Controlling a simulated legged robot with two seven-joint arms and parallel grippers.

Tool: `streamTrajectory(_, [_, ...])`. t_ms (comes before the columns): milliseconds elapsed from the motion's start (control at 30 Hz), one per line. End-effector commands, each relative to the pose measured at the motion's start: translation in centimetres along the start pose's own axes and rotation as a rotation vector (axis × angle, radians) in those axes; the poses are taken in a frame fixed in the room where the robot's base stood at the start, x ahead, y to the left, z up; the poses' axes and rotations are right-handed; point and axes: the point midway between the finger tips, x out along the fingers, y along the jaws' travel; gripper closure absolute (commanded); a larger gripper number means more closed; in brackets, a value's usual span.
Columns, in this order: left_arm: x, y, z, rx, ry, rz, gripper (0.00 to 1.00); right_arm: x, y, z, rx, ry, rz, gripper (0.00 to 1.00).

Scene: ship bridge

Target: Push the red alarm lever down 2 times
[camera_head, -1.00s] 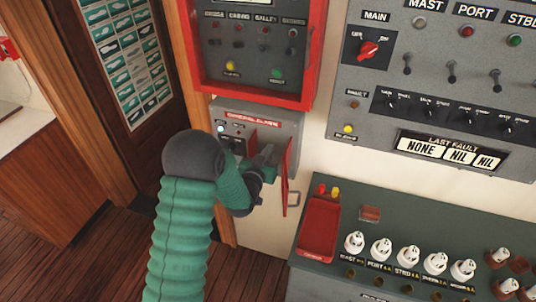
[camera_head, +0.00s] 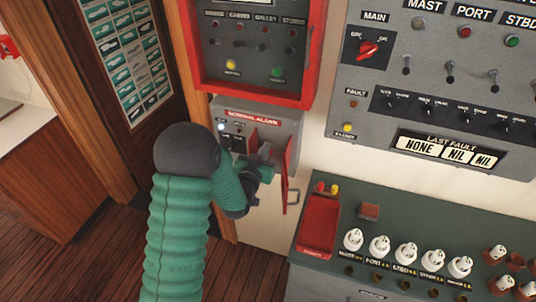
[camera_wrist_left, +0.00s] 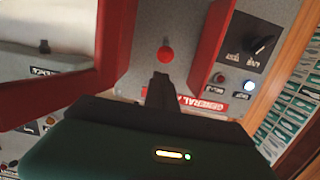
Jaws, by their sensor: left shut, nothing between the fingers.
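The grey general alarm box (camera_head: 280,120) is on the wall, with its red door (camera_head: 289,165) swung open at the right. In the left wrist view, the red alarm lever's round knob (camera_wrist_left: 166,54) stands out from the grey panel near a short slot. My left gripper (camera_wrist_left: 160,80) is shut and empty, with its fingertips just below the knob in that picture. A small gap shows between them, but I cannot tell the depth. In the head view my left gripper (camera_head: 265,158) is in front of the box, and the lever is hidden. My right gripper is not in view.
A red-framed panel (camera_head: 310,55) is directly above the box. A green console (camera_head: 400,215) with a red tray (camera_head: 318,228) and white knobs is at the lower right. A blue-white lamp (camera_wrist_left: 247,86) and a black rotary switch (camera_wrist_left: 260,44) are beside the lever.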

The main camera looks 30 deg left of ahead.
Motion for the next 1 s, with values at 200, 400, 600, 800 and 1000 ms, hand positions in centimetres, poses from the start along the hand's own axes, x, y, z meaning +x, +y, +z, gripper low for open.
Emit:
streamTrajectory(200, [-2.1,0.0,0.1,0.000,-0.001,-0.001,1.00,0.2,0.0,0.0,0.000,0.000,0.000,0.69])
streamTrajectory(400, [-4.0,-0.1,0.1,0.000,-0.002,-0.002,1.00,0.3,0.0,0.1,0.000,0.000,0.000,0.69])
streamTrajectory(600, [-5.8,0.0,0.1,0.000,-0.001,-0.001,1.00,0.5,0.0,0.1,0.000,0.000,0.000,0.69])
streamTrajectory(800, [-6.1,0.0,0.1,0.000,0.000,0.000,1.00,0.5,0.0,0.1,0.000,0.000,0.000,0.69])
streamTrajectory(1000, [-6.1,0.0,0.1,0.000,0.000,0.000,1.00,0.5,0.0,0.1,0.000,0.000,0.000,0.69])
